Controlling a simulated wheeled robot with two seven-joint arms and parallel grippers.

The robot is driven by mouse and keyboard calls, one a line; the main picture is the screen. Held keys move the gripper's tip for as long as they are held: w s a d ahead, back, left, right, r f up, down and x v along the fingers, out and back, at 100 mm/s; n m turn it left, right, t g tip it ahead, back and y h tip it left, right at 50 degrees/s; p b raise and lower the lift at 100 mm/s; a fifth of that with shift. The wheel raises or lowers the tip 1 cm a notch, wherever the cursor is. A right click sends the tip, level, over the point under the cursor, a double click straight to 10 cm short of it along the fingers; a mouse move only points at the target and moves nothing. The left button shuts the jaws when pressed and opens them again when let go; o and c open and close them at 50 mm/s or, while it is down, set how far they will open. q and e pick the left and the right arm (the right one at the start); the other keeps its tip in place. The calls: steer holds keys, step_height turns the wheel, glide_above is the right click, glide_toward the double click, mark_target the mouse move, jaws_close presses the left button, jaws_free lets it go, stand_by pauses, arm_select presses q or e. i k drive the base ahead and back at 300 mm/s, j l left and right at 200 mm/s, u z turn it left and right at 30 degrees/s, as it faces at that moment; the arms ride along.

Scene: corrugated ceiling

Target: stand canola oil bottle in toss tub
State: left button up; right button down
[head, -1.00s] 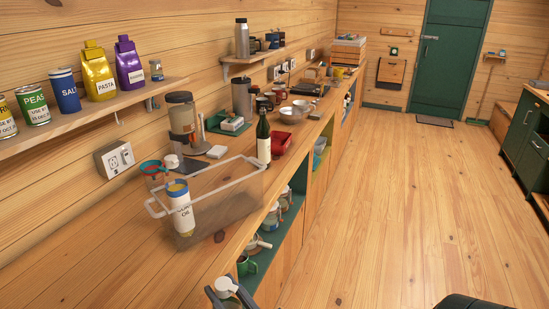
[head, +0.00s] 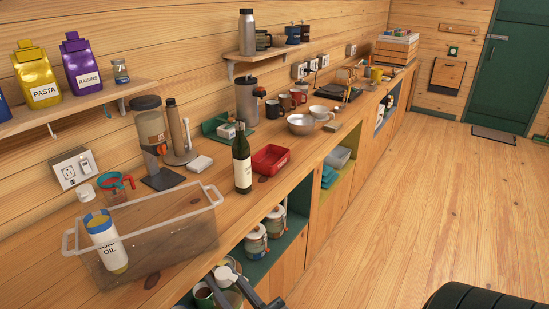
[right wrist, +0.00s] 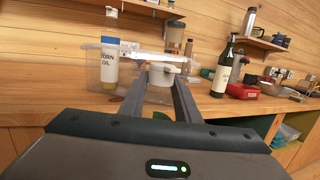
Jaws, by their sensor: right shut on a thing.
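The clear toss tub (head: 205,240) sits on the wooden counter, with pale rim and handles. A corn oil bottle (head: 106,245), white-capped with a blue and white label, stands in its near left part. It also shows in the right wrist view (right wrist: 109,65). My right gripper (head: 229,288) is shut on a white-capped thing (right wrist: 160,74), probably the canola oil bottle; its label is not readable. The gripper is in front of the counter, right of and below the tub in the head view. My left gripper is not in view.
A dark green bottle (head: 242,165) and a red tray (head: 270,160) stand right of the tub. Jars (head: 256,244) fill the shelf below.

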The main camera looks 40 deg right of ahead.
mark_target(270, 164)
steer(key=l+u, duration=0.15)
steer(key=l, duration=0.5)
steer(key=k+l+u, duration=0.1)
steer(key=l, duration=0.55)
steer(key=k+l+u, duration=0.15)
steer(key=l, duration=0.5)
steer(key=i, duration=0.05)
